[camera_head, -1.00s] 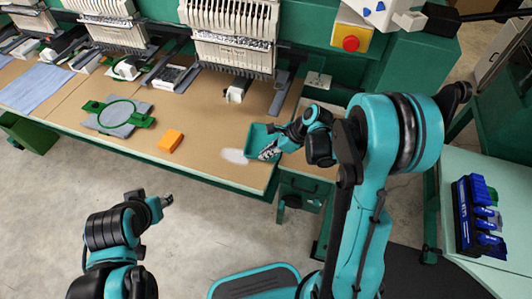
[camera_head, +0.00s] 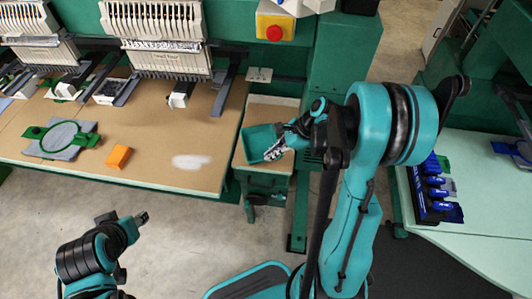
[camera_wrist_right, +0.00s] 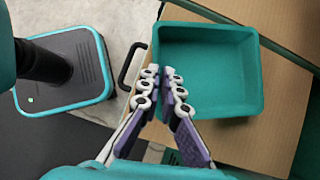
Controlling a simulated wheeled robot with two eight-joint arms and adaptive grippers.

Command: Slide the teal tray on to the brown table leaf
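The teal tray (camera_head: 256,151) is an open, empty box in the head view. It rests on the brown table leaf (camera_head: 272,108), right of the big table; the leaf also shows in the right wrist view (camera_wrist_right: 285,110). In that view, my right gripper (camera_wrist_right: 160,72) has its fingers close together with a narrow gap. They overlap the tray's near-left wall (camera_wrist_right: 157,45); contact with it is hard to judge. My left gripper (camera_head: 141,218) hangs over the floor at lower left, away from the tray; its finger gap is unclear.
Sewing machines stand behind. A pale green table (camera_head: 480,200) with blue-topped things is at right. Floor lies in front.

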